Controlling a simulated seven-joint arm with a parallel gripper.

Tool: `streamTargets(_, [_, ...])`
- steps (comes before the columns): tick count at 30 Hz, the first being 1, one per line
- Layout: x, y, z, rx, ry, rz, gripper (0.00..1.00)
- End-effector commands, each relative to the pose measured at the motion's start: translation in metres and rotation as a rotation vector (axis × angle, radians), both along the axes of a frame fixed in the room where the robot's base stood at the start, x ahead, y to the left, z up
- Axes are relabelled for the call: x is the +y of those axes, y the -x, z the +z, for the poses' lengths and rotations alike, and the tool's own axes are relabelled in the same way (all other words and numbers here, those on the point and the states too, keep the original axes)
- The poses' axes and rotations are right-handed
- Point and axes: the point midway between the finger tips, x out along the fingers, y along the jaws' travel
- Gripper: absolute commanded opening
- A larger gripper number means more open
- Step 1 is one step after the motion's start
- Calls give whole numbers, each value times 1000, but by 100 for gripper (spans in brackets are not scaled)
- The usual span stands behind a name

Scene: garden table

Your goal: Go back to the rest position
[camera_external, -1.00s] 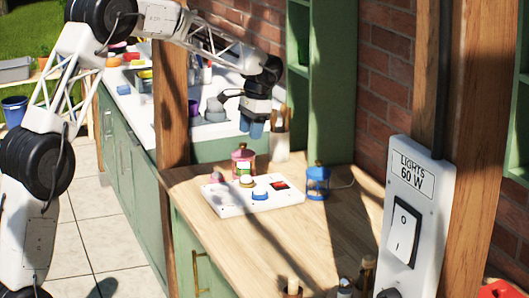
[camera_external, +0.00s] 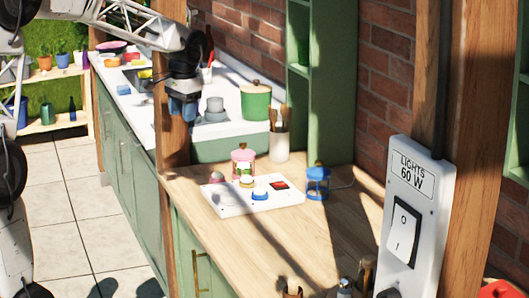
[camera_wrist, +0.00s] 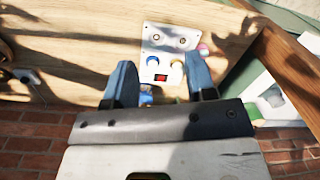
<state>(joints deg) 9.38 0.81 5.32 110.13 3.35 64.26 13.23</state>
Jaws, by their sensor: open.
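My gripper (camera_external: 184,108) is raised above the left end of the wooden table, beside the wooden post, with its blue fingers pointing down. In the wrist view its two blue fingers (camera_wrist: 160,90) are spread apart with nothing held between them. It is clear of the white button panel (camera_external: 225,203), which lies flat on the table to its lower right. The panel also shows beyond the fingertips in the wrist view (camera_wrist: 168,27).
A pink lantern (camera_external: 243,163) stands behind the panel and a blue lantern (camera_external: 318,184) to its right. A wooden post (camera_external: 172,200) rises close to my gripper. A green pot (camera_external: 256,103) sits on the white counter. A light switch box (camera_external: 416,215) is at right front.

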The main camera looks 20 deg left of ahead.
Motion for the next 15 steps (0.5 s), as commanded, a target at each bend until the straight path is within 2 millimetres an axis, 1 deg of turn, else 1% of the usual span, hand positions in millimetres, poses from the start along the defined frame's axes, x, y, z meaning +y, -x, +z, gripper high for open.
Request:
streamTargets(1, [5, 13, 4, -8, 3, 12, 51])
streamTargets(8, [25, 64, 13, -42, 17, 66, 51])
streamTargets(15, [43, 118, 17, -76, 33, 122, 51])
